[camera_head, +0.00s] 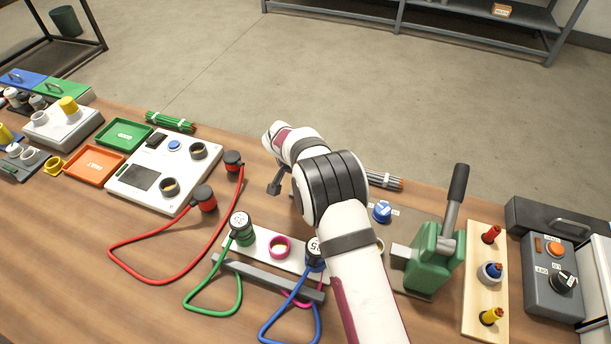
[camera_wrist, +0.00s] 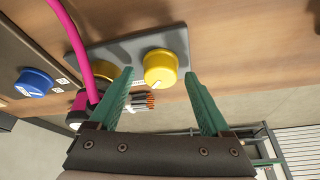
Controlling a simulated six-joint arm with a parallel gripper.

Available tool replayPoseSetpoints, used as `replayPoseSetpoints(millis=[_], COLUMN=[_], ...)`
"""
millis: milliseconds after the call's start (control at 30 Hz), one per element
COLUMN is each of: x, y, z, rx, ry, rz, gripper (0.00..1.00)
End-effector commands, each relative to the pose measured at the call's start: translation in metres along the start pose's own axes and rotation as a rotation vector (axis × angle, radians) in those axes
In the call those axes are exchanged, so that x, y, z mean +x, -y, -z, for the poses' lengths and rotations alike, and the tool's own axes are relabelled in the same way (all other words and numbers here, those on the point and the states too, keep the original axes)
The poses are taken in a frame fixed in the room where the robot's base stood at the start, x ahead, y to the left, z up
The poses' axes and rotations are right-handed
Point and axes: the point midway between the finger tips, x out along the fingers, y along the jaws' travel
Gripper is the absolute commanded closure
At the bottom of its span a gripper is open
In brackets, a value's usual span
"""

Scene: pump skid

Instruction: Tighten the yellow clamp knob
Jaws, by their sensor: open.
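The yellow clamp knob (camera_wrist: 160,68) is round, with a white mark on its face. It stands on a grey plate (camera_wrist: 112,46) in the wrist view. My gripper (camera_wrist: 158,75) is open, with its two green fingers on either side of the knob and a gap at each side. I see nothing held between the fingers. How far the fingertips are from the knob in depth is hard to tell. In the head view my arm covers part of the bench, and I cannot make out this knob there.
In the head view a green lever press (camera_head: 432,255) and a wooden plug rack (camera_head: 485,275) stand right of my arm. Looped cables (camera_head: 240,285) lie left.

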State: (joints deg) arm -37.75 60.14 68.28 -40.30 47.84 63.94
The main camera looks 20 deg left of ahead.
Motion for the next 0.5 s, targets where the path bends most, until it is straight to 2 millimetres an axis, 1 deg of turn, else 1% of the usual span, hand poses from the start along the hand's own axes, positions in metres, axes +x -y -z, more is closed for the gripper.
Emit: replayPoseSetpoints(millis=[67,167,500], x=[-0.006,-0.025,-0.122], y=[0.001,0.001,0.001], z=[0.000,0.000,0.000], rx=[-0.001,0.000,0.000], ry=[-0.001,-0.002,-0.002], rz=[0.002,0.003,0.004], gripper=[0.19,0.19,0.19])
